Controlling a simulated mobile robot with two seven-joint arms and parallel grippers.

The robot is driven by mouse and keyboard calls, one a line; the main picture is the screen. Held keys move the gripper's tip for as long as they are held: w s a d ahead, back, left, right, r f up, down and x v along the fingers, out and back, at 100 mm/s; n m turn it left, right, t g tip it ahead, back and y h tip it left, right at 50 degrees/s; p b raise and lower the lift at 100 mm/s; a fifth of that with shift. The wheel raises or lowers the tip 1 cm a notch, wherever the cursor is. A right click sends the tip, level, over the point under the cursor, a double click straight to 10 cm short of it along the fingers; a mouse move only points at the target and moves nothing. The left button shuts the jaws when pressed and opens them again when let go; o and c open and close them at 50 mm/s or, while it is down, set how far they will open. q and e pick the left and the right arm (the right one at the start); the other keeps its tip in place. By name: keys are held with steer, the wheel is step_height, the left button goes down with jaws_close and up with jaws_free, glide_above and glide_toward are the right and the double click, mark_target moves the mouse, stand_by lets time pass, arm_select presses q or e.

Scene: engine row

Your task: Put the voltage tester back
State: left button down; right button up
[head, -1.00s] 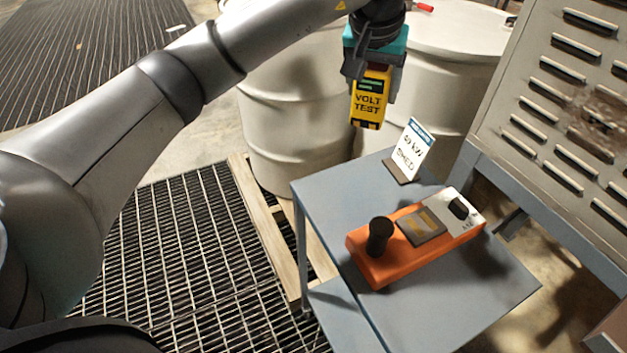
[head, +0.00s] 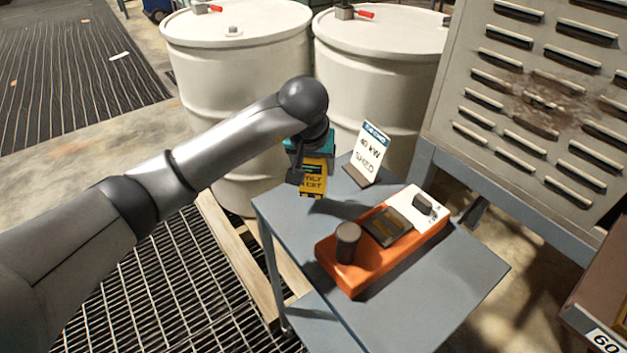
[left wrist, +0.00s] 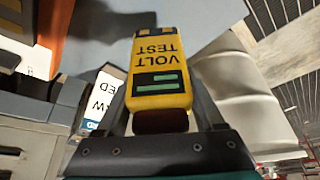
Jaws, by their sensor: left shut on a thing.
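The voltage tester (head: 314,185) is a yellow block with dark bands, and "VOLT TEST" reads upside down on it in the left wrist view (left wrist: 158,65). My left gripper (head: 311,168), teal and black, is shut on its dark end and points down. In the head view the tester hangs in front of the far left edge of the blue-grey cart top (head: 440,275), left of the sign. I cannot tell its height above the cart. The jaws partly hide the tester. My right gripper is not in view.
An orange and white device (head: 382,238) with a black knob lies on the cart. White drums (head: 240,100) stand behind, and a louvred cabinet (head: 530,110) rises at right. The cart's front right is clear.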

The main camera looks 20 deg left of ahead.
mark_target(311, 163)
arm_select(q)
steer(key=shift+f, duration=2)
steer(key=shift+b, duration=0.3)
steer(key=shift+f, duration=0.2)
jaws_free()
steer(key=shift+r, duration=0.15)
steer(key=shift+r, duration=0.3)
steer(key=p+v, duration=0.1)
steer(key=v, duration=0.9)
steer(key=shift+s+r+p, duration=0.15)
steer(key=shift+r+p, duration=0.1)
steer(key=shift+p, duration=0.15)
steer(key=shift+s+r, duration=0.25)
steer(key=shift+r, duration=0.15)
steer(key=shift+d, duration=0.1)
